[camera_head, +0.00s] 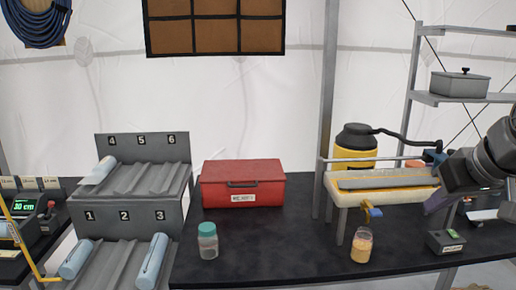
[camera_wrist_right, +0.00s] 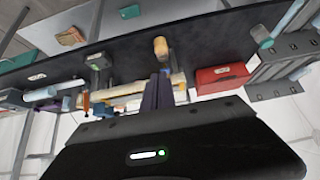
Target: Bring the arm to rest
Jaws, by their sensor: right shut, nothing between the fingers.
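My right arm comes in from the right edge in the head view. The right gripper (camera_head: 436,202) is over the right part of the black table (camera_head: 290,245), beside the yellow-topped stand (camera_head: 385,196). In the right wrist view the purple fingers of the right gripper (camera_wrist_right: 158,90) are together, with nothing between them. My left gripper is not in view.
A glass jar of yellowish contents (camera_head: 361,246) and a teal-lidded jar (camera_head: 208,241) stand near the front. A red box (camera_head: 243,183) sits behind. A numbered rack (camera_head: 142,168) holds pale tubes at left. Grey shelves (camera_head: 465,98) stand at right. The table's middle is clear.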

